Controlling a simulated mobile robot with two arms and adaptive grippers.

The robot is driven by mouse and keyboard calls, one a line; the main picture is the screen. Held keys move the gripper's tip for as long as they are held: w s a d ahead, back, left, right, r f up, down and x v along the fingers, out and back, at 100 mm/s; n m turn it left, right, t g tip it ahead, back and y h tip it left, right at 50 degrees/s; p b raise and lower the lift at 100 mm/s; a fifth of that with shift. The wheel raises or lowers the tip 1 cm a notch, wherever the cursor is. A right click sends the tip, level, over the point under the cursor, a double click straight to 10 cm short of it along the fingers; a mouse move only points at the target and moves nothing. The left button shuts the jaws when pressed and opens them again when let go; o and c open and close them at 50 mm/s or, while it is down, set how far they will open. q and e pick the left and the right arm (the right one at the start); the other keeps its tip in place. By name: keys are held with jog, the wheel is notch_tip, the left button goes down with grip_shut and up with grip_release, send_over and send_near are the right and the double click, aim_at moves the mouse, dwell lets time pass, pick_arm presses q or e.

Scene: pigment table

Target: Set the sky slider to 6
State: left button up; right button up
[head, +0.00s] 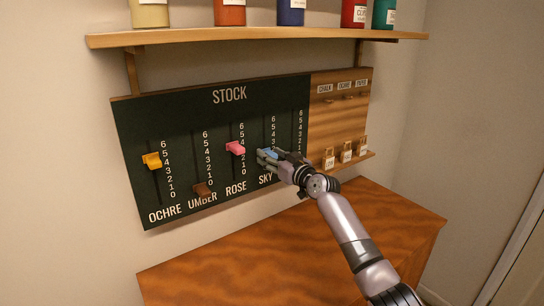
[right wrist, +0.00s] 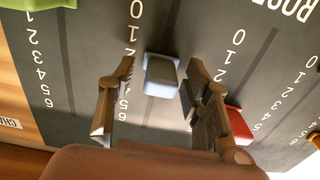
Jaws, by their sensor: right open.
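The sky slider's pale blue knob (head: 269,153) sits partway along its slot on the dark STOCK board (head: 180,113), below the 4; its exact mark is hidden by my gripper. My right gripper (head: 266,157) is open at the knob. In the right wrist view, which shows the board upside down, the blue knob (right wrist: 162,76) lies between the two spread fingers of my right gripper (right wrist: 160,88). A gap shows on each side of the knob. My left gripper is not in view.
The rose knob (head: 235,148) is close on the left; the ochre (head: 152,160) and umber (head: 203,190) knobs are farther left. A green knob (right wrist: 38,4) is on the neighbouring slider. A wooden shelf (head: 250,39) with jars is above, and a wooden tabletop (head: 270,255) below.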

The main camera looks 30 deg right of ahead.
jog(key=shift+c, duration=0.4)
grip_shut()
dwell(0.5)
